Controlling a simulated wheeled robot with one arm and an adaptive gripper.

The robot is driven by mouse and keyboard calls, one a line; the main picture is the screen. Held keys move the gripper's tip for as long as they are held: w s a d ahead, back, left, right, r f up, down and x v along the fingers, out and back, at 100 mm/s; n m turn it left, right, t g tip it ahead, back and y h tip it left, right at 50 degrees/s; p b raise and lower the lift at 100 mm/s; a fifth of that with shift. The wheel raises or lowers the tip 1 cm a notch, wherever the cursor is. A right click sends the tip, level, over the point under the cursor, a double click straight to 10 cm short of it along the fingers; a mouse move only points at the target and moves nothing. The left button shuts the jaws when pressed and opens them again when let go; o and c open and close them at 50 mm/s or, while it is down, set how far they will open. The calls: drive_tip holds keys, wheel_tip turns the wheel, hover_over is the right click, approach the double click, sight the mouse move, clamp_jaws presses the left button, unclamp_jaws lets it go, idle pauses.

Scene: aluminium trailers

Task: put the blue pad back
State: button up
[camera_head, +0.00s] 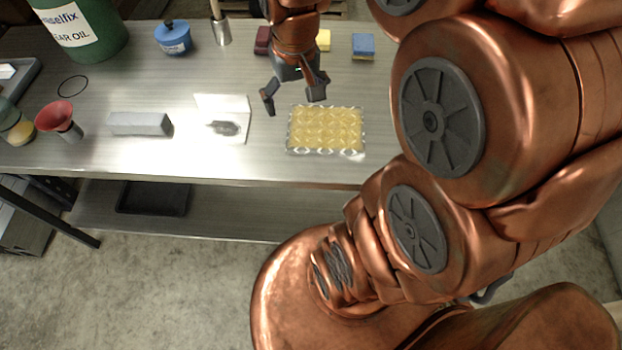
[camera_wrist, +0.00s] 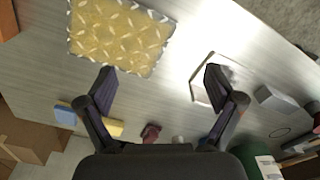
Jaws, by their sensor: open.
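The blue pad (camera_head: 363,43) lies at the back of the metal table, to the right of my gripper in the head view. A yellow layer shows along its near side. It also shows in the wrist view (camera_wrist: 65,115), at lower left outside the fingers. My gripper (camera_head: 292,98) is open, fingers pointing down, above the table between a white card and a yellow patterned slab. In the wrist view the gap between the fingertips (camera_wrist: 160,80) shows only bare table. My gripper is apart from the blue pad.
The yellow slab (camera_head: 327,130) has a silvery edge. The white card (camera_head: 222,118) bears a grey oval. A yellow block (camera_head: 323,40) and a dark red block (camera_head: 262,40) lie at the back. A grey bar (camera_head: 140,123), red funnel (camera_head: 60,118) and blue pot (camera_head: 173,39) stand left.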

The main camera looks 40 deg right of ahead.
drive_tip(key=s+a+f+n+g, duration=0.1)
drive_tip(key=s+a, duration=0.3)
drive_tip(key=s, duration=0.3)
drive_tip(key=s+a+n+g, duration=0.1)
drive_tip(key=s+a, duration=0.3)
drive_tip(key=s, duration=0.4)
drive_tip(key=shift+s+f+n, duration=0.3)
drive_tip(key=shift+f+n, duration=0.1)
